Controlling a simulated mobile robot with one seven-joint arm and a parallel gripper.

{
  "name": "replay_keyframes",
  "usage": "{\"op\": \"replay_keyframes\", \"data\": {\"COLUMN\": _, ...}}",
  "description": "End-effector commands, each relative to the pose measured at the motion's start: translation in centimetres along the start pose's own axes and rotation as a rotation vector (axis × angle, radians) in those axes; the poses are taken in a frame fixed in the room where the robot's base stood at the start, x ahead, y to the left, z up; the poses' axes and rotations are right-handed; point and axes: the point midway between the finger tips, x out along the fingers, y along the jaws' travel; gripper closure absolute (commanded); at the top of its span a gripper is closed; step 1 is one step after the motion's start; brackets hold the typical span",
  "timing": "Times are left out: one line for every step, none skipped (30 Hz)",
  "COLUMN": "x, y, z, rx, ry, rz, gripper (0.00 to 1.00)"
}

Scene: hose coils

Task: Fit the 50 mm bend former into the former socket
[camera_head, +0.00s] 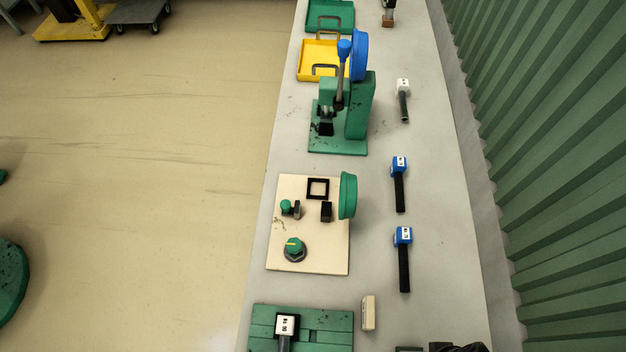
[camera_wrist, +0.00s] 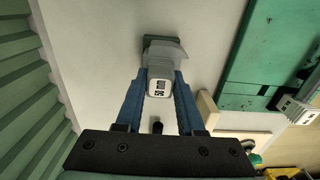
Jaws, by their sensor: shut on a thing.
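In the wrist view my gripper (camera_wrist: 160,92) is shut on a pale grey-white block (camera_wrist: 160,74) with a label that seems to read 50 mm, which I take as the bend former. Its far end is at or just above a small dark green pad (camera_wrist: 150,40); I cannot tell whether they touch. In the head view only a dark part of my arm shows at the bottom edge, and the held former is out of sight. I cannot pick out the former socket for certain; a black square frame (camera_head: 317,188) stands on the cream board (camera_head: 310,255).
A green board (camera_head: 330,318) with a labelled white block (camera_head: 286,325) is at the front left, beside a cream block (camera_head: 368,313). Blue-headed tools (camera_head: 403,262) lie along the right. A green press (camera_head: 357,105) and trays (camera_head: 322,60) stand farther back. A corrugated wall (camera_head: 545,150) borders the right.

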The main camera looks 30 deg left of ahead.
Motion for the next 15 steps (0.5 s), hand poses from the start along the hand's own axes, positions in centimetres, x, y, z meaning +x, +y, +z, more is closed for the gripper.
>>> {"op": "replay_keyframes", "data": {"x": 0.0, "y": 0.0, "z": 0.0, "rx": 0.000, "ry": 0.001, "rz": 0.001, "gripper": 1.00}}
{"op": "replay_keyframes", "data": {"x": -0.1, "y": 0.0, "z": 0.0, "rx": 0.000, "ry": 0.001, "rz": 0.001, "gripper": 1.00}}
{"op": "replay_keyframes", "data": {"x": -0.1, "y": 0.0, "z": 0.0, "rx": 0.000, "ry": 0.001, "rz": 0.001, "gripper": 1.00}}
{"op": "replay_keyframes", "data": {"x": -0.1, "y": 0.0, "z": 0.0, "rx": 0.000, "ry": 0.001, "rz": 0.001, "gripper": 1.00}}
{"op": "replay_keyframes", "data": {"x": -0.2, "y": 0.0, "z": 0.0, "rx": 0.000, "ry": 0.001, "rz": 0.001, "gripper": 1.00}}
{"op": "replay_keyframes", "data": {"x": -0.3, "y": 0.0, "z": 0.0, "rx": 0.000, "ry": 0.001, "rz": 0.001, "gripper": 1.00}}
{"op": "replay_keyframes", "data": {"x": -0.5, "y": 0.0, "z": 0.0, "rx": 0.000, "ry": 0.001, "rz": 0.001, "gripper": 1.00}}
{"op": "replay_keyframes", "data": {"x": -0.6, "y": 0.0, "z": 0.0, "rx": 0.000, "ry": 0.001, "rz": 0.001, "gripper": 1.00}}
{"op": "replay_keyframes", "data": {"x": -0.8, "y": 0.0, "z": 0.0, "rx": 0.000, "ry": 0.001, "rz": 0.001, "gripper": 1.00}}
{"op": "replay_keyframes", "data": {"x": -0.9, "y": 0.0, "z": 0.0, "rx": 0.000, "ry": 0.001, "rz": 0.001, "gripper": 1.00}}
{"op": "replay_keyframes", "data": {"x": -1.1, "y": 0.0, "z": 0.0, "rx": 0.000, "ry": 0.001, "rz": 0.001, "gripper": 1.00}}
{"op": "replay_keyframes", "data": {"x": -1.3, "y": 0.0, "z": 0.0, "rx": 0.000, "ry": 0.001, "rz": 0.001, "gripper": 1.00}}
{"op": "replay_keyframes", "data": {"x": -1.4, "y": 0.0, "z": 0.0, "rx": 0.000, "ry": 0.001, "rz": 0.001, "gripper": 1.00}}
{"op": "replay_keyframes", "data": {"x": -1.5, "y": 0.0, "z": 0.0, "rx": 0.000, "ry": 0.001, "rz": 0.001, "gripper": 1.00}}
{"op": "replay_keyframes", "data": {"x": -1.7, "y": 0.0, "z": 0.0, "rx": 0.000, "ry": 0.001, "rz": 0.000, "gripper": 1.00}}
